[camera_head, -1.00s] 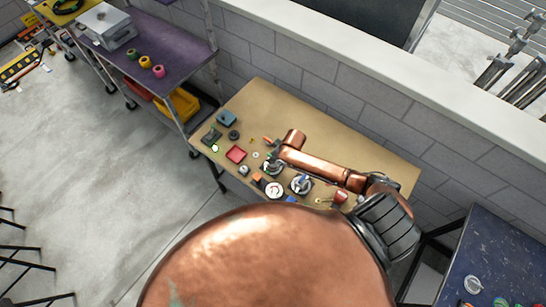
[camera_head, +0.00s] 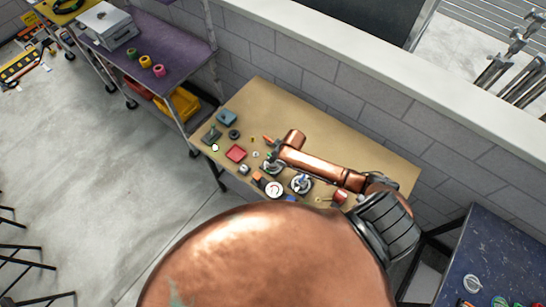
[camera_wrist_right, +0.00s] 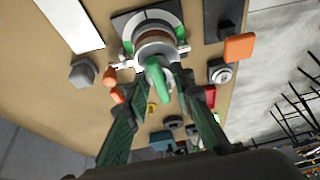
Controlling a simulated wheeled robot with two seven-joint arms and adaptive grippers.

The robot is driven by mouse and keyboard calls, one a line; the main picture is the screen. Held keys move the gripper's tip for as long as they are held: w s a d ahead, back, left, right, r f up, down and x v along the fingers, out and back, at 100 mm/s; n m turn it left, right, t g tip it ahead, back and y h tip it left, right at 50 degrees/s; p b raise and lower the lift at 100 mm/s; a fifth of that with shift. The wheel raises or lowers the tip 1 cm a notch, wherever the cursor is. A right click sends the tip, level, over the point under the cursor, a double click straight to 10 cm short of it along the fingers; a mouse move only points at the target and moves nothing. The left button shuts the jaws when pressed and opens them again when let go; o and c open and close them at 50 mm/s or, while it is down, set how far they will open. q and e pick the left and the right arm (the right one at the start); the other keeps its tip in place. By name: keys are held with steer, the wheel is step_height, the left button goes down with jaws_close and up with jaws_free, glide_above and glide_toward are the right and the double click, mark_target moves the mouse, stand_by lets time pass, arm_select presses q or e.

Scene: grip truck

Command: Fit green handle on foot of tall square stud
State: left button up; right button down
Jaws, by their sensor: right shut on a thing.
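My right gripper (camera_wrist_right: 162,96), with dark green fingers, is shut on the green handle (camera_wrist_right: 158,77) in the right wrist view. The handle is close in front of a metal fitting (camera_wrist_right: 155,40) with a brown band, on a dark plate with a pale ring (camera_wrist_right: 125,20). The handle and fingers hide the middle of this fitting, so I cannot tell whether the handle touches it or where the square stud is. In the head view my right gripper (camera_head: 271,168) is low over the table's front part, and the handle cannot be made out. My left gripper is not in view.
The tan table (camera_head: 345,125) is clear at the back. An orange block (camera_wrist_right: 239,47) and a grey hexagonal piece (camera_wrist_right: 84,72) flank the fitting.

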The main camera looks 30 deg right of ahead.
steer(key=shift+f, duration=0.2)
steer(key=c, duration=1.6)
jaws_free()
steer(key=shift+o, duration=0.8)
steer(key=shift+o, duration=0.9)
step_height(320, 180, up, 3)
steer(key=p, duration=0.3)
steer(key=shift+f, duration=0.1)
steer(key=shift+r+p, duration=0.5)
steer(key=shift+r, duration=1.85)
